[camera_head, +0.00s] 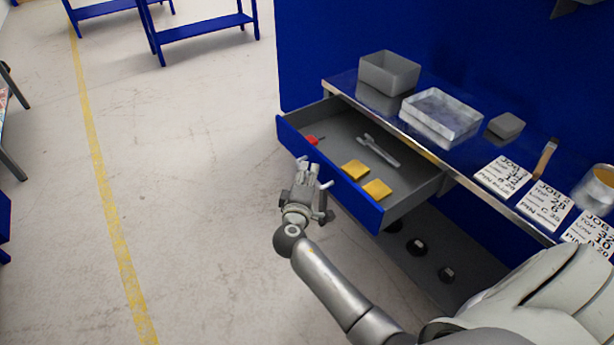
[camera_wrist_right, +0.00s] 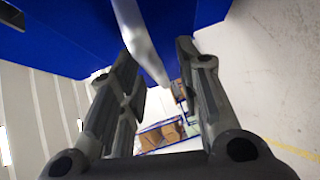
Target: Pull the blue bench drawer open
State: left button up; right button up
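The blue bench drawer (camera_head: 350,192) stands pulled out from under the bench, with its grey inside showing. My right gripper (camera_head: 309,172) is at the middle of the drawer's blue front, at its silver bar handle (camera_head: 327,185). In the right wrist view the handle (camera_wrist_right: 138,40) runs between the two fingers (camera_wrist_right: 155,75). The fingers are apart, with a visible gap beside the bar; I cannot tell whether one finger touches it. The blue drawer front (camera_wrist_right: 70,35) fills the top of that view. My left gripper is not in view.
The drawer holds a red item (camera_head: 312,140), two yellow pads (camera_head: 355,170) and a grey tool (camera_head: 380,150). On the bench are a grey bin (camera_head: 389,72), a metal tray (camera_head: 440,113) and job cards (camera_head: 502,174). The floor (camera_head: 190,180) left of the drawer is clear.

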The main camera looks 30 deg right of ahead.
jog(key=v, duration=1.2)
jog(key=s+a+f+g+y+p, duration=0.1)
jog(key=s+a+f+g+y, duration=0.15)
jog(key=f, duration=0.75)
jog(key=s+a+f+n+g+y, duration=0.15)
jog(key=s+f, duration=0.25)
jog(key=f, duration=0.5)
jog(key=s+a+f+g+y+p, duration=0.1)
jog(key=s+f+y, duration=0.25)
jog(key=f, duration=0.65)
jog(key=s+d+f+m+g+y, duration=0.1)
jog(key=s+f, duration=0.4)
jog(key=s, duration=0.5)
jog(key=s+d+f+m+g+y+p, duration=0.1)
jog(key=s+f+m+g, duration=0.2)
jog(key=s, duration=0.8)
jog(key=s+d+f+m+g+y+p, duration=0.1)
jog(key=s+f+m+g, duration=0.1)
jog(key=s+f, duration=0.6)
jog(key=s+m, duration=0.1)
jog(key=s, duration=0.2)
jog(key=shift+s+d+g, duration=0.2)
jog(key=shift+d+g, duration=0.1)
jog(key=shift+d, duration=0.05)
jog(key=shift+m, duration=0.25)
